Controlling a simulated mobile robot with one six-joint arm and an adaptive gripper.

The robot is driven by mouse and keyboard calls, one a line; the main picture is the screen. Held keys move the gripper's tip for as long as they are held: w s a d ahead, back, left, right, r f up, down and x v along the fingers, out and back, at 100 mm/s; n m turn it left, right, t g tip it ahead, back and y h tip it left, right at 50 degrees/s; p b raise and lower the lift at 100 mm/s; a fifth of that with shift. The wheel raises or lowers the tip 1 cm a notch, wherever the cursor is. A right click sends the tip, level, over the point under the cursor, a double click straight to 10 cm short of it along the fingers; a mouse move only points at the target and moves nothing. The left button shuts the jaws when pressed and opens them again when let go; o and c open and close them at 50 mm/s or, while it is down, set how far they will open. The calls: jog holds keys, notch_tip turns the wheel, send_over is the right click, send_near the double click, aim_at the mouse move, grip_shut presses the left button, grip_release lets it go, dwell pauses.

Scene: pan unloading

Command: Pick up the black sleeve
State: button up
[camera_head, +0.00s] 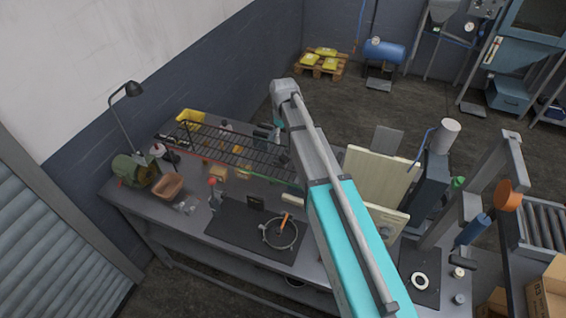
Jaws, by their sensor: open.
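A small black piece (255,202) stands at the back of the dark mat (228,232) on the workbench. It may be the black sleeve, but it is too small to be sure. A round metal ring or pan (292,243) lies on the mat to its right, with an orange-handled piece (284,222) at its rim. My grey and turquoise arm crosses the middle of the view from the bottom and bends at its top end.
A black wire rack (240,150) stands along the back of the workbench (148,215). A desk lamp (132,90), green object (130,170) and brown bin (169,186) are at the left. Cream panels (378,177) stand right of my arm. A second dark mat bears a white ring (419,281).

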jog(key=b, duration=0.6)
send_over(284, 157)
jog(key=shift+s+a+f, duration=0.1)
jog(key=shift+f, duration=3.05)
jog(key=shift+f, duration=0.1)
jog(key=shift+f+b, duration=2.4)
jog(key=shift+f, duration=0.1)
jog(key=c, duration=1)
jog(key=shift+r, duration=0.15)
